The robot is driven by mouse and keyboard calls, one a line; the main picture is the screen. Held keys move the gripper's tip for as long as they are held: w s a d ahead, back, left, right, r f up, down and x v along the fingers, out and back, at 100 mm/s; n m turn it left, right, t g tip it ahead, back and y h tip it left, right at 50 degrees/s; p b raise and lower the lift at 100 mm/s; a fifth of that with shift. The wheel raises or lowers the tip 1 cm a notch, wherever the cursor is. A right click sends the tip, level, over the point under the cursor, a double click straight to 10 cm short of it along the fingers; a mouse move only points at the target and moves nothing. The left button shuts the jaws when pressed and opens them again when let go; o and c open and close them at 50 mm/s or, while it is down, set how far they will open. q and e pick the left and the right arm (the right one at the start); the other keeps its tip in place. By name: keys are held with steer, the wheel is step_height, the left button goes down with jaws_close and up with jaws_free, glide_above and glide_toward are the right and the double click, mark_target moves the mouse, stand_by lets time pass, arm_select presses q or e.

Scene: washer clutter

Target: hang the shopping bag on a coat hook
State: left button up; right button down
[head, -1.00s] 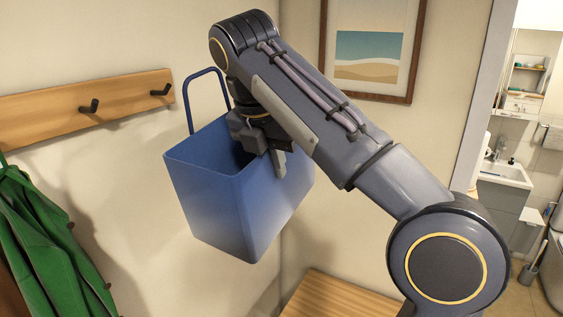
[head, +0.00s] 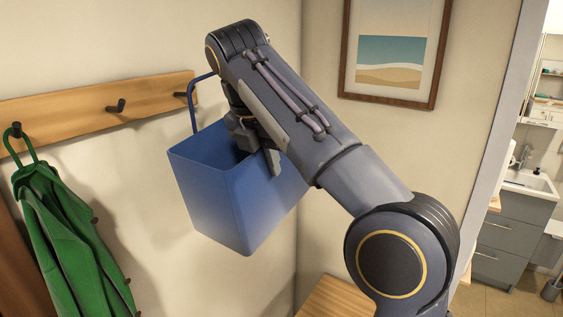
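The blue shopping bag (head: 232,208) hangs in the air in front of the wall corner, its open top facing up. Its blue handle (head: 192,110) rises at the left side, partly hidden behind my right arm. My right gripper (head: 262,150) is shut on the bag's upper rim, with one finger showing outside the bag. A wooden rack (head: 65,120) on the left wall carries dark coat hooks. The middle hook (head: 116,105) is bare. The right hook (head: 181,94) is just left of the handle; I cannot tell whether they touch. My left gripper is not in view.
A green coat (head: 70,235) hangs from the left hook (head: 16,130). A framed picture (head: 392,50) is on the back wall. A wooden surface (head: 328,297) is below the bag. A washroom with a sink (head: 528,183) shows through the right opening.

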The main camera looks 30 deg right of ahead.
steer(key=w+a+f, duration=0.2)
steer(key=w, duration=0.3)
steer(key=shift+w+a+f, duration=0.2)
steer(key=shift+a+f, duration=0.05)
steer(key=shift+a, duration=0.1)
stand_by(0.5)
steer(key=shift+f, duration=0.1)
stand_by(0.5)
steer(key=c, duration=1.6)
jaws_free()
steer(key=shift+o, duration=0.2)
